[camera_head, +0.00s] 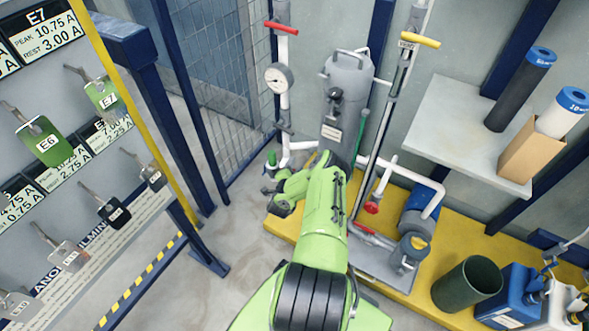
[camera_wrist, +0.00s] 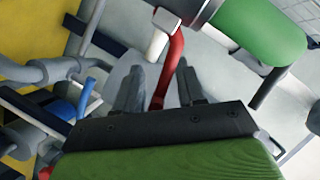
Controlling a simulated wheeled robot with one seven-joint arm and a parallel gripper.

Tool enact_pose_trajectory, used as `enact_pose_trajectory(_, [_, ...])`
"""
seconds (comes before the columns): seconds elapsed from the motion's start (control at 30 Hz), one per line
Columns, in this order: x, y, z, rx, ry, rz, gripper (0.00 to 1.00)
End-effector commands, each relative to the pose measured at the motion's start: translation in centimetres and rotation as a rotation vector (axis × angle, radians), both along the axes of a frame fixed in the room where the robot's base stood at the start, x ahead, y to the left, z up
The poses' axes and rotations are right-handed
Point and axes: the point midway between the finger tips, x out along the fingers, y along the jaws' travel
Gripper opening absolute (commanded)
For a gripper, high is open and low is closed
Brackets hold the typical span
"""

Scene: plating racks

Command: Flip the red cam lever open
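In the wrist view a red lever (camera_wrist: 173,66) hangs from a grey metal fitting (camera_wrist: 186,8), and its lower end passes between my fingers. My gripper (camera_wrist: 160,88) has its two dark fingers apart, one on each side of the lever, with gaps visible. I cannot tell whether the lever's low end touches anything. In the head view my green arm reaches to the pipework in front of the grey filter vessel (camera_head: 346,95). My fingertips and this lever are not clearly visible there, behind my wrist.
A green cylinder (camera_wrist: 260,34) lies close right of the lever. In the head view, another red handle (camera_head: 281,28) tops the pipe, a gauge (camera_head: 279,78) sits below it, and a red valve handle (camera_head: 372,207) is right of my arm. A yellow skid (camera_head: 395,277) lies underneath.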

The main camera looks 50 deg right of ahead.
Motion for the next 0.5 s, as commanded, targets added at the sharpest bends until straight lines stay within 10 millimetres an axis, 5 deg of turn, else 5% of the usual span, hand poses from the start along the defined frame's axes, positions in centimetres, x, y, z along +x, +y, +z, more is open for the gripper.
enact_pose_trajectory(0.07, [-0.01, 0.02, 0.03, 0.000, 0.000, 0.000, 0.38])
enact_pose_trajectory(0.3, [-0.03, 0.05, 0.02, 0.000, 0.000, 0.000, 0.01])
enact_pose_trajectory(0.5, [-0.03, 0.08, 0.11, 0.001, 0.007, 0.000, 0.00])
